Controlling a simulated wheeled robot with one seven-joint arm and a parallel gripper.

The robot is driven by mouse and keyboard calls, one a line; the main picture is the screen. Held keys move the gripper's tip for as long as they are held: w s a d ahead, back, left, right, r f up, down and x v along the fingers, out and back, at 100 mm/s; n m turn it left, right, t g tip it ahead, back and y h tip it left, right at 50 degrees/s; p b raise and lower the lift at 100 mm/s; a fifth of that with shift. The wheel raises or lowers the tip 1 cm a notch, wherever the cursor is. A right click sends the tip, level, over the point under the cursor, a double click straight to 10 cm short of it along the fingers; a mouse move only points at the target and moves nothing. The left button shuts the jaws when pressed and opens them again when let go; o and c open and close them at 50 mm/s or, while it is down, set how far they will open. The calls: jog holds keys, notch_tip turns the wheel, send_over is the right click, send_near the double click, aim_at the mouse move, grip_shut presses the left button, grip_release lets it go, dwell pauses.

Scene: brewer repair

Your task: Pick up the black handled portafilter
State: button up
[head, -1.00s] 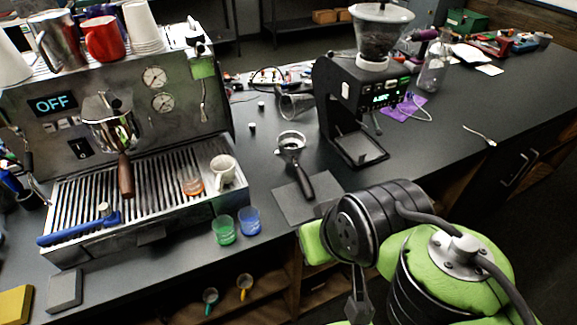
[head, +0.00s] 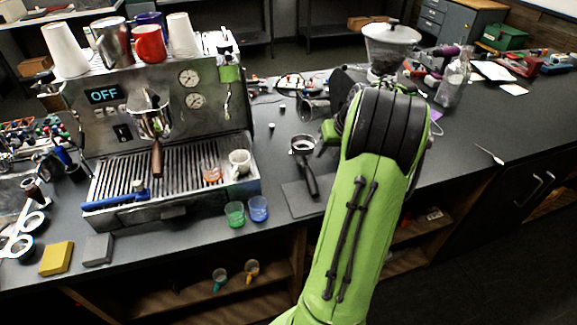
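The black handled portafilter (head: 310,183) lies on the dark counter between the espresso machine and the grinder. Its round metal basket is at the far end, and its handle points toward me over a grey mat (head: 298,203). My green arm reaches up just right of it. A small green and dark part at the arm's far end, probably my gripper (head: 326,140), shows right beside the basket. The arm hides most of it, so its fingers are not clear. I cannot tell whether it touches the portafilter.
The espresso machine (head: 205,124) stands left, with a brown handled portafilter (head: 157,158) in it. Green (head: 234,213) and blue (head: 258,208) cups stand in front of it. My arm covers most of the grinder; its hopper (head: 392,48) shows.

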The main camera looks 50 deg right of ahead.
aim_at(310, 172)
jog(key=b+x, duration=0.1)
jog(key=x, duration=1.4)
jog(key=shift+s+f, duration=0.15)
jog(key=shift+c, duration=0.2)
grip_shut()
